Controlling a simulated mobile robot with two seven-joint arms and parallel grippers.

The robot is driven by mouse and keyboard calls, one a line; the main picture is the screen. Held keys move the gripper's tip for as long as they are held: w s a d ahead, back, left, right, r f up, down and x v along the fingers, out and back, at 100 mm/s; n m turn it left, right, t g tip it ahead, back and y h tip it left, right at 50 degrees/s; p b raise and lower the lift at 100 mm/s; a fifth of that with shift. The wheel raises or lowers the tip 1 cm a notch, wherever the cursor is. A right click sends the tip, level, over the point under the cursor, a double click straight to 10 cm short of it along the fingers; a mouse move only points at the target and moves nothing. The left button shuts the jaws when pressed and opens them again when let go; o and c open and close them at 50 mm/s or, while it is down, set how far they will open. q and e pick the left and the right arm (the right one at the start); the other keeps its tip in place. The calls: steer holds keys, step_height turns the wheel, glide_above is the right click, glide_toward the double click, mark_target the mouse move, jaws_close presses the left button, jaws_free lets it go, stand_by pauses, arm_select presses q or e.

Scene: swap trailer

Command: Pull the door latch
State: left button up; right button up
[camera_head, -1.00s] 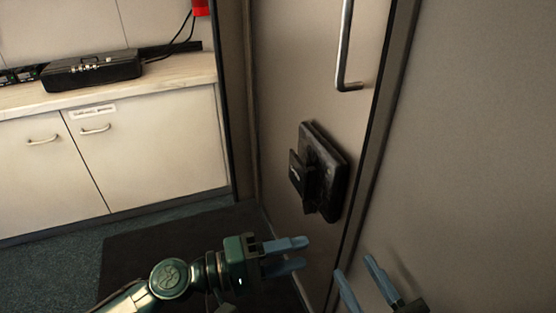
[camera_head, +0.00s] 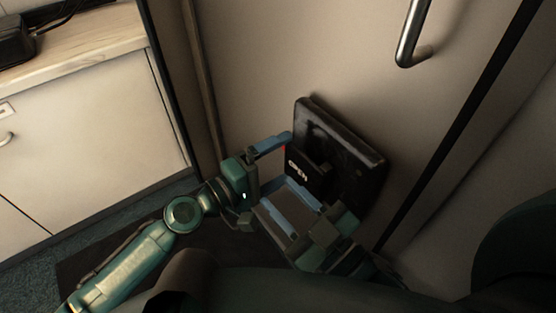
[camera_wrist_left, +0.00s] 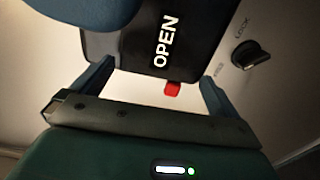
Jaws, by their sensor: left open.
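The door latch is a black housing (camera_head: 352,160) on the beige door, with a black paddle (camera_head: 302,172) lettered OPEN on its left side. My left gripper (camera_head: 284,162) is open, its blue fingers pointing at the paddle's left edge; I cannot tell whether they touch it. In the left wrist view the OPEN paddle (camera_wrist_left: 190,45) is ahead of and between the two fingers (camera_wrist_left: 155,82), with a small red tab (camera_wrist_left: 172,89) at its near edge. My right gripper (camera_head: 283,196) is open just below the left one, its fingers pointing at the paddle's lower part.
A metal bar handle (camera_head: 411,40) is on the door above the latch. A black knob (camera_wrist_left: 250,54) marked LOCK shows in the left wrist view. A white cabinet (camera_head: 85,140) with a pale wooden top stands at the left. A dark mat (camera_head: 95,262) lies on the floor.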

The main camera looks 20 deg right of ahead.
arm_select(q)
steer(key=shift+s+d, duration=0.1)
steer(key=shift+d, duration=0.05)
steer(key=shift+c, duration=0.4)
steer(key=c, duration=1.1)
steer(key=shift+o, duration=0.2)
